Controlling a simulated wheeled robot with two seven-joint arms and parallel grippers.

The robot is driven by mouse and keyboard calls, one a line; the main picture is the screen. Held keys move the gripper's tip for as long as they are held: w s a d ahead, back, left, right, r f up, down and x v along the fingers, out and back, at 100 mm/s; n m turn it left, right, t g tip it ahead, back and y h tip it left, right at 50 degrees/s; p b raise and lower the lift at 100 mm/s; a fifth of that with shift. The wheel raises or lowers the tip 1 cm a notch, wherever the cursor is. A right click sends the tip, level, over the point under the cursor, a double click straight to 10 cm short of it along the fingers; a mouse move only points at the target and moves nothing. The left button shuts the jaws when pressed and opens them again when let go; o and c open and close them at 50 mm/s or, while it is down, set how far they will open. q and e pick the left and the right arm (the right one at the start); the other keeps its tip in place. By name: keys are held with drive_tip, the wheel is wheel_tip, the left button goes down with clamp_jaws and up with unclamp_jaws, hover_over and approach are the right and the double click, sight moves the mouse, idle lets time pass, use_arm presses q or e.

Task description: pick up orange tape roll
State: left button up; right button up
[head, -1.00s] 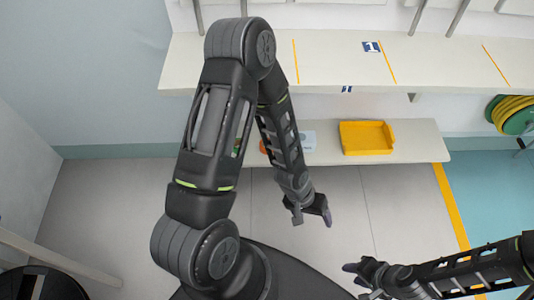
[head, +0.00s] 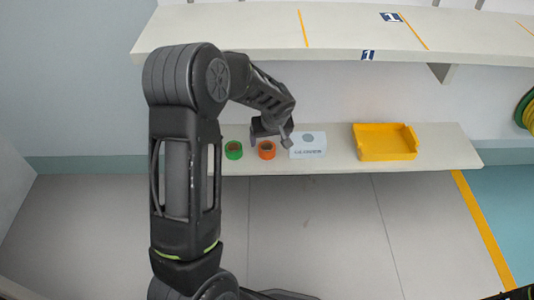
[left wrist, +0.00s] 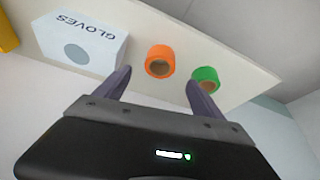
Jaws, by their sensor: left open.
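The orange tape roll (head: 267,155) sits on the lower shelf, between a green tape roll (head: 233,154) and a white glove box (head: 308,151). My left gripper (head: 270,141) is open and empty at the roll, its fingers to either side of it in the head view. In the left wrist view the orange roll (left wrist: 160,53) shows just beyond the gap between the fingertips (left wrist: 158,80), apart from both. The green roll (left wrist: 205,73) lies close beyond the right-hand finger. My right gripper is out of view.
The lower shelf (head: 440,150) also holds a yellow tray (head: 385,153) to the right of the glove box (left wrist: 80,42). The upper shelf (head: 250,32) overhangs behind my left arm. The floor in front is clear.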

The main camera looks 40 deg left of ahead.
sight(267, 147)
use_arm(q)
drive_tip(key=shift+b+x, duration=0.4)
drive_tip(key=shift+x, duration=0.95)
drive_tip(key=b+x, duration=0.2)
drive_tip(key=x, duration=0.3)
drive_tip(key=shift+f, duration=0.15)
drive_tip(key=c, duration=1.5)
